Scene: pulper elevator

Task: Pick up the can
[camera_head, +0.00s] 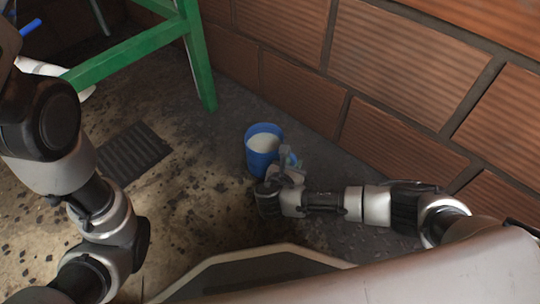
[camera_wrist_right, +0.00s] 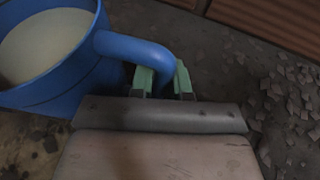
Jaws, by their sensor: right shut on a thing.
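The can is a blue, mug-shaped vessel with a pale inside (camera_head: 262,152). It stands upright by the brick wall in the head view and also fills the upper left of the right wrist view (camera_wrist_right: 62,92). My right gripper (camera_head: 287,170) is at the can's right side. In the right wrist view its greenish fingertips (camera_wrist_right: 163,80) are shut on the can's blue handle. I cannot tell whether the can's base touches the floor. My left arm comes in at the left of the head view, but its gripper is not visible.
A brick wall (camera_head: 400,75) runs close behind and right of the can. A green frame with legs (camera_head: 198,60) stands at the upper left. A dark floor grate (camera_head: 133,152) lies left of the can. The dirty floor between is mostly open.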

